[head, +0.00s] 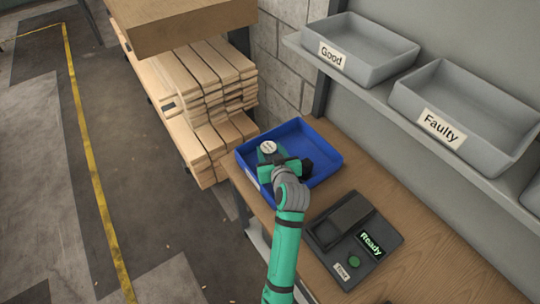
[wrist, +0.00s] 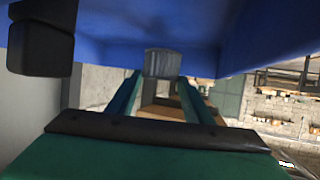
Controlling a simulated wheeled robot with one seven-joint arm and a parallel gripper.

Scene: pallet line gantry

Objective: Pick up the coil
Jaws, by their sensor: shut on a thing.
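My gripper (wrist: 161,77) is shut on a small grey, ribbed, rounded piece, which I take to be the coil (wrist: 163,60). The coil sits between the tips of the two green fingers in the wrist view. The tray's blue surface lies close behind the coil in the wrist view. I cannot tell whether the coil touches it.
A dark device (head: 378,238) with a "Ready" screen and green button stands on the wooden bench (head: 422,262), right of the tray. Grey bins labelled "Good" (head: 360,49) and "Faulty" (head: 466,108) sit on a shelf above. Stacked planks (head: 205,85) stand left of the bench.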

